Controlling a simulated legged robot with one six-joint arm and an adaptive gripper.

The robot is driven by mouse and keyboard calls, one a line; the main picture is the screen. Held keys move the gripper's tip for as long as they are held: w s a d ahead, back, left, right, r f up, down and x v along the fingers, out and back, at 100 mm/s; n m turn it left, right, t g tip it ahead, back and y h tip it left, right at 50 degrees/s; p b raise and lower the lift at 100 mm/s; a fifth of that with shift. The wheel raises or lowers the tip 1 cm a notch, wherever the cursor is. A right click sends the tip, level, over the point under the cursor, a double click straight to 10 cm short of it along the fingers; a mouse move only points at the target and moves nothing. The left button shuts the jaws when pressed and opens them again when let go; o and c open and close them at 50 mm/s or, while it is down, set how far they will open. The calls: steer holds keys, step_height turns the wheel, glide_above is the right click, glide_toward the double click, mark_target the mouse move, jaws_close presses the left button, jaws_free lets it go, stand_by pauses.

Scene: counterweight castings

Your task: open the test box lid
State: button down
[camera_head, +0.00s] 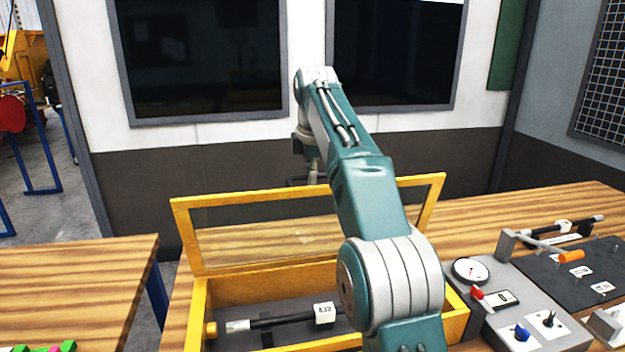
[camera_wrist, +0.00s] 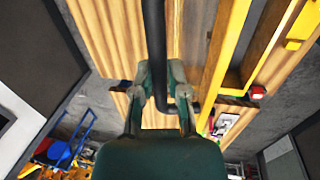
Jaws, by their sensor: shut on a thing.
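The test box (camera_head: 196,305) is a yellow open-topped box on the wooden bench. Its lid (camera_head: 184,232), a yellow frame with a clear pane, stands raised at the back of the box, tilted up steeply. My gripper (camera_head: 312,172) is at the lid's top edge, partly hidden behind my arm. In the wrist view my gripper (camera_wrist: 161,78) is closed around a dark bar (camera_wrist: 153,30), which looks like the lid's handle. The yellow lid frame (camera_wrist: 222,60) is beside it. Inside the box lies a black rod with a white tag (camera_head: 325,312).
Right of the box stands a grey control panel (camera_head: 545,325) with a gauge (camera_head: 471,271), switches and a lever with an orange grip (camera_head: 571,256). Another wooden table (camera_head: 80,285) is at left, across a gap. A wall with dark windows (camera_head: 200,60) is behind.

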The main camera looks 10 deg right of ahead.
steer(key=shift+w+f, duration=0.2)
steer(key=shift+w, duration=0.2)
steer(key=c, duration=0.7)
jaws_free()
steer(key=shift+w, duration=0.1)
steer(key=shift+o, duration=0.2)
steer(key=shift+r, duration=0.2)
